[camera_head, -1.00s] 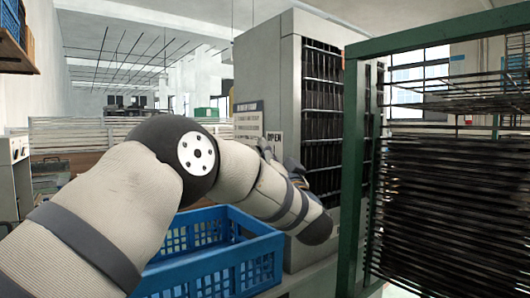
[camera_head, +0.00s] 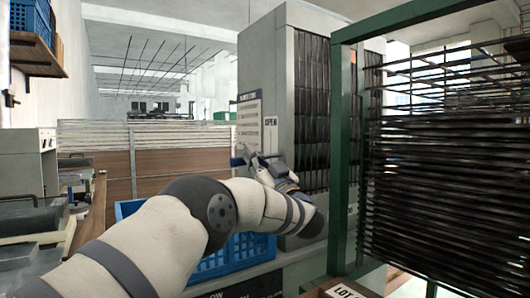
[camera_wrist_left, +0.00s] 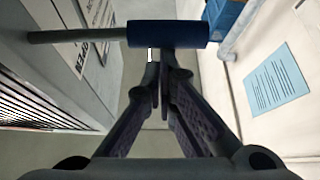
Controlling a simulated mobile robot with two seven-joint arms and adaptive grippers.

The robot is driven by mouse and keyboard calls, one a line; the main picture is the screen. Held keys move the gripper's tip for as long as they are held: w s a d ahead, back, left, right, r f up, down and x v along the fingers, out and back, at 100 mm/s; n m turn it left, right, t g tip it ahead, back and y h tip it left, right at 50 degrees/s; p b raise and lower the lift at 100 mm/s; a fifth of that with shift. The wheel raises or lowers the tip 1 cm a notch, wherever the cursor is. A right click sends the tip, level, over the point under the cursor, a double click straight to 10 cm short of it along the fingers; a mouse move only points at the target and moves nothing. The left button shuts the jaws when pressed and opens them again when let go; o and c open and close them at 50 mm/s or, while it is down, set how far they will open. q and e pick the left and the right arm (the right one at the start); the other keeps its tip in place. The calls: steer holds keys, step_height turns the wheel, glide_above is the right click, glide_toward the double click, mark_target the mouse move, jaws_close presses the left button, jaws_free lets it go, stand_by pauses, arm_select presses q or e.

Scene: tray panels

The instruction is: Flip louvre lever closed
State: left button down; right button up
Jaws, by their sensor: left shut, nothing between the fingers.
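The louvre lever is a grey rod with a dark blue cylindrical grip (camera_wrist_left: 168,33), seen across the top of the left wrist view. In the head view a small blue piece of the lever (camera_head: 237,161) shows at the front of the grey cabinet (camera_head: 262,70). My left gripper (camera_head: 250,157) is beside it, partly hidden by my own wrist. In the wrist view its fingers (camera_wrist_left: 160,80) are together and empty, with the tips close by the grip; I cannot tell whether they touch. The louvre slats (camera_head: 312,100) look dark and nearly flat. My right gripper is out of view.
A green-framed rack (camera_head: 343,150) with dark stacked trays stands close on the right. A blue crate (camera_head: 225,262) lies below my left arm. A label reading OPEN (camera_head: 270,121) is on the cabinet. A wooden partition (camera_head: 165,165) stands behind.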

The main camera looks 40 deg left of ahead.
arm_select(q)
steer(key=shift+w+a+f+b, duration=0.1)
steer(key=shift+a+f+b, duration=0.05)
steer(key=shift+f, duration=0.9)
steer(key=shift+w+a+f+b, duration=0.1)
steer(key=shift+a+f+b, duration=0.05)
steer(key=shift+f, duration=0.85)
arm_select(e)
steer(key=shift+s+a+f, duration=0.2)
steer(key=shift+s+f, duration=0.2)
